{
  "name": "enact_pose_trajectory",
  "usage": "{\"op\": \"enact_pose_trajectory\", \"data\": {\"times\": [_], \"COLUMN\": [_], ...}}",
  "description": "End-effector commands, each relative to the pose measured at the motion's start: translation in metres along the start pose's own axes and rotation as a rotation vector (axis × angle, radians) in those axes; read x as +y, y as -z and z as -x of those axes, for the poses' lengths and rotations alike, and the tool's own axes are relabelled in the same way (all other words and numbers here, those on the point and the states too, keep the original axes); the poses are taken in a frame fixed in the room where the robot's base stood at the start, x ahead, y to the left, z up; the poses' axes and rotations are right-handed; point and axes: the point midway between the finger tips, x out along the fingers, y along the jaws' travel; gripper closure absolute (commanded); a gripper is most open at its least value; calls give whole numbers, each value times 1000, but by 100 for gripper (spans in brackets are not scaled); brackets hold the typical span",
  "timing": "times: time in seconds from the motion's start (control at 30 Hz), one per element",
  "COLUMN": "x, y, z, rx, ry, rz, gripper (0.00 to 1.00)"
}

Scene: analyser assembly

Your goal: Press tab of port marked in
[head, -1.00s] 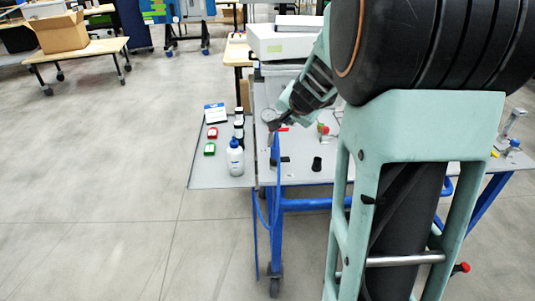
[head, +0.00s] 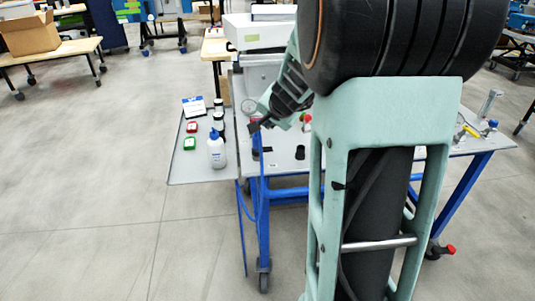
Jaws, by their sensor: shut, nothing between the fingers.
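My gripper (head: 255,126) is at the end of my mint-green arm, above the left part of the workbench. Its fingers are small in the picture and look closed, with nothing seen between them. A round gauge (head: 249,106) shows just behind and left of the gripper. No port, tab or "in" marking can be made out at this size. My arm hides much of the bench's middle and right. Whether the gripper touches anything cannot be told.
A grey side shelf (head: 185,172) holds a white bottle (head: 216,151), dark-capped bottles, a red box (head: 191,127) and a green box (head: 190,144). A black cylinder (head: 300,152) stands on the blue-framed bench (head: 283,166). White boxes (head: 262,30) stand behind.

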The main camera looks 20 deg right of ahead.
Motion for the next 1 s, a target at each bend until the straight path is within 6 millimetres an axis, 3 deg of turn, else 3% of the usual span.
{"op": "enact_pose_trajectory", "data": {"times": [0.1, 0.4, 1.0], "x": [12, 28, 29], "y": [-12, -28, -30], "z": [-16, -38, -41], "rx": [0, 0, 0], "ry": [0, 0, 0], "rz": [-2, -1, -1], "gripper": [100, 100, 100]}}
